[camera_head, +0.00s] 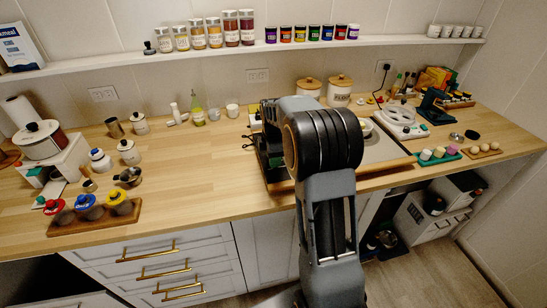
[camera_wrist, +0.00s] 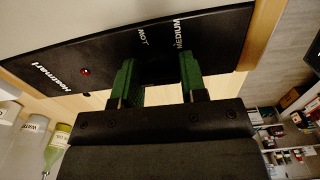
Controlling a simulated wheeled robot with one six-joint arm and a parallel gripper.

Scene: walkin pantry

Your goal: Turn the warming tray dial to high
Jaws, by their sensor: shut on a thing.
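The warming tray (camera_head: 383,149) sits on the wooden counter, partly hidden behind my arm in the head view. Its black control panel (camera_wrist: 95,68) fills the top of the wrist view, with a lit red light (camera_wrist: 86,72) and printed words including LOW and MEDIUM. My gripper (camera_wrist: 158,68) has two green fingers against this panel. The gripper also shows at the tray's left side in the head view (camera_head: 268,150). The fingers are closed on a dark dial (camera_wrist: 158,74) that is hardly distinguishable from the panel. Its pointer and exact setting cannot be made out.
A rack of colored-lid jars (camera_head: 92,216) stands front left. A green-tinted bottle (camera_head: 198,114) and white cups are behind the gripper. Lidded canisters (camera_head: 339,92) stand behind the tray. An egg-like row on a board (camera_head: 482,151) is at right. The counter's middle left is clear.

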